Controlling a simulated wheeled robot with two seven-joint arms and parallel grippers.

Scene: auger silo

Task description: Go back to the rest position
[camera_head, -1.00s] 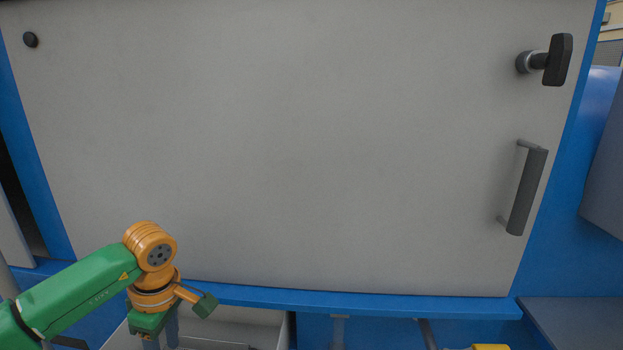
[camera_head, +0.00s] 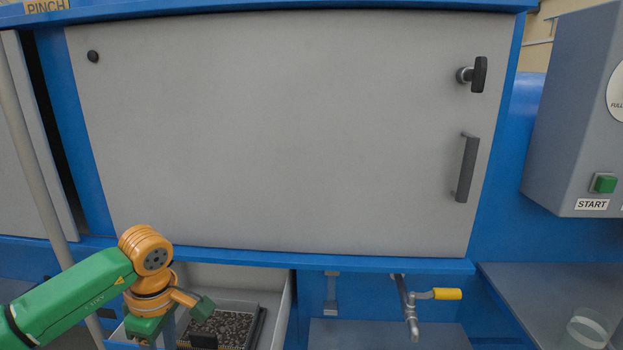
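My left arm comes in from the lower left, with a green link and orange wrist joints. My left gripper (camera_head: 168,338) points down at the bottom edge, in front of a grey bin; its fingertips are cut off by the frame, so its opening cannot be told. My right gripper is out of view. A large grey door panel (camera_head: 280,130) in a blue frame (camera_head: 350,262) fills the middle and looks shut. It has a black latch knob (camera_head: 479,75) at the upper right and a dark bar handle (camera_head: 467,168) below it. No gripper touches them.
A grey bin (camera_head: 285,305) holding dark granules stands under the panel. A pipe with a yellow-handled valve (camera_head: 446,294) is right of it. A grey box with a green START button (camera_head: 604,183) stands at right, above a clear container (camera_head: 588,328) on a shelf (camera_head: 530,290). A pole (camera_head: 35,175) stands at left.

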